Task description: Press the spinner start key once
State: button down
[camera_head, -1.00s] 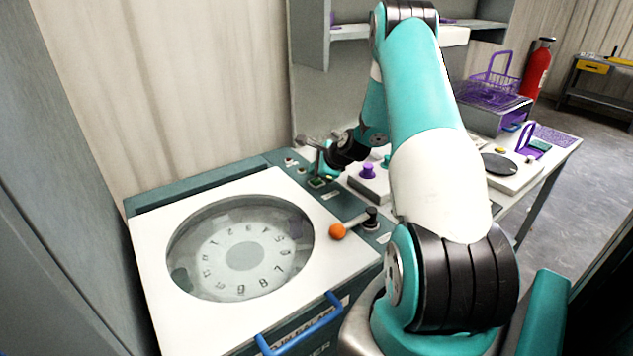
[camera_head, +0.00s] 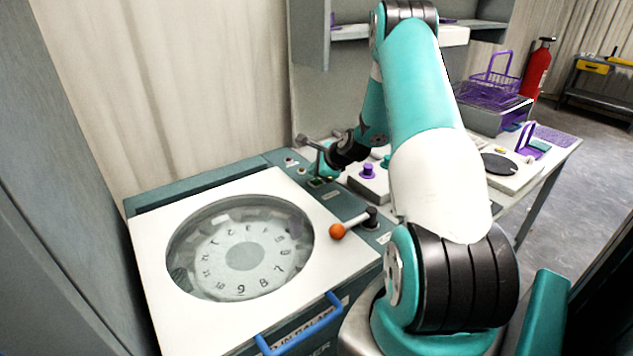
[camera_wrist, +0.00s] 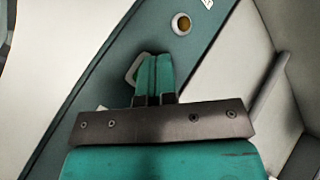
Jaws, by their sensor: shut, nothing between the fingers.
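The spinner (camera_head: 150,240) has a white lid with a round window (camera_head: 240,248) over a numbered dial. A dark green control strip runs along its back and right side. The start key (camera_head: 316,183), green, sits on this strip beside my gripper (camera_head: 322,172). In the wrist view my gripper (camera_wrist: 154,72) is shut and empty, its tips low over the strip. A pale frame edge (camera_wrist: 132,70) shows just left of the fingertips. The fingers hide most of what lies under them, so I cannot tell whether they touch the key.
An amber round button (camera_wrist: 181,24) lies beyond the fingertips. An orange-knobbed lever (camera_head: 338,231) stands on the strip's right, and a blue handle (camera_head: 300,325) is at the lid's front. A purple knob (camera_head: 368,171) stands on the bench behind. The wall is close behind the spinner.

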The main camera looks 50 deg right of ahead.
jog(key=shift+f, duration=0.15)
jog(key=shift+f, duration=0.25)
